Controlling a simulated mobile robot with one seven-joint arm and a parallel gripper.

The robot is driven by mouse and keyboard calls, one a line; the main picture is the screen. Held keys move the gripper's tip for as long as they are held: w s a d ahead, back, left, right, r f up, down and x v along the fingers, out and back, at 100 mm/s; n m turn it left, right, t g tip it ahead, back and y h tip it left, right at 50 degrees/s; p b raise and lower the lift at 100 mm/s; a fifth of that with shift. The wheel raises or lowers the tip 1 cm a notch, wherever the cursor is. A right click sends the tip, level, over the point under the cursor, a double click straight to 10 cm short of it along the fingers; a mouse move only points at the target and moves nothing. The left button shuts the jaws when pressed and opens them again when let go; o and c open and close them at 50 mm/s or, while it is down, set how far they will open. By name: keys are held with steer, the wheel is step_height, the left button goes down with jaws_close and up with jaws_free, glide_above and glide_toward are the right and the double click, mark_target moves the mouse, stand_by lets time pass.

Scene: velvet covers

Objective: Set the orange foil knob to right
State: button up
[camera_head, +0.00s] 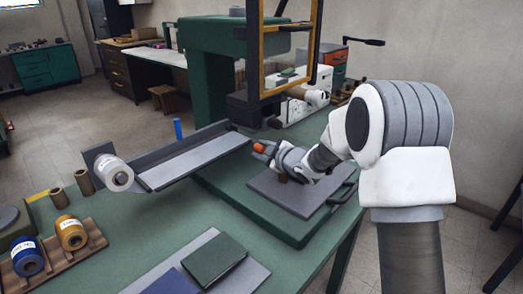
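The orange foil knob (259,148) is a small rounded orange piece near the middle of the head view, by the right end of the grey foil tray. My arm reaches in from the right, and my gripper (264,150) is at the knob. Its fingertips seem to lie around or just beside the knob; at this size I cannot tell whether they touch it or are closed on it. The knob's mount and any pointer mark are hidden or too small to make out.
A green press (212,92) with a yellow-edged guard frame stands behind. A grey plate (301,193) lies below my gripper. A white foil roll (114,173), thread spools (72,233) on a wooden rack and a green book (214,260) are on the green table's left and front.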

jaws_close()
stand_by(1.1)
